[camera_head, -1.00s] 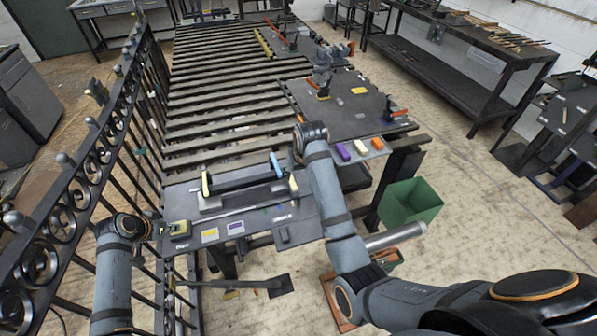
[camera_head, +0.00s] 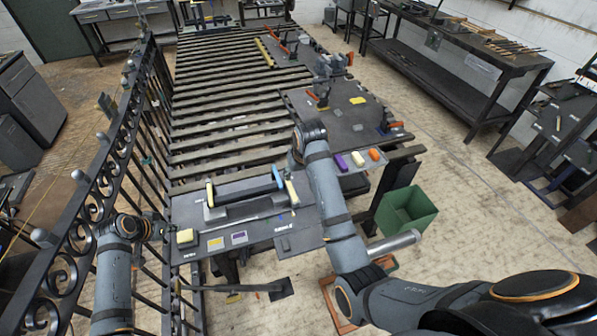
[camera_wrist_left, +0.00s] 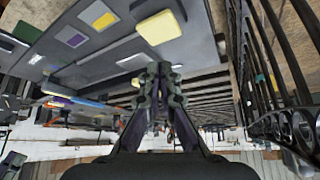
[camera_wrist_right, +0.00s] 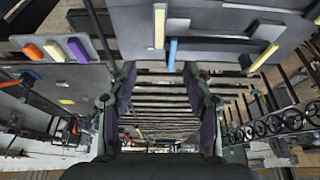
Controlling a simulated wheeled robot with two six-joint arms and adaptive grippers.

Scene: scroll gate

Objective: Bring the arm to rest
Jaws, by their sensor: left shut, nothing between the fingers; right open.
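My left gripper (camera_head: 152,228) is low at the left, between the scroll gate (camera_head: 100,180) and the near bench plate (camera_head: 268,226). In the left wrist view its fingers (camera_wrist_left: 160,76) are shut with nothing between them. A yellow block (camera_head: 186,237) on the plate's left corner is just past the fingertips and also shows in the left wrist view (camera_wrist_left: 160,27). My right gripper (camera_head: 293,162) is partly hidden behind its wrist, near the plate's right end. In the right wrist view its fingers (camera_wrist_right: 158,75) are wide apart and empty, with a blue-handled bar beyond them.
A slatted table (camera_head: 225,110) runs away from me. A second plate (camera_head: 345,118) carries tools, with purple, white and orange blocks at its front edge. A green bin (camera_head: 407,210) stands on the floor at right. A long workbench (camera_head: 460,60) is along the right wall.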

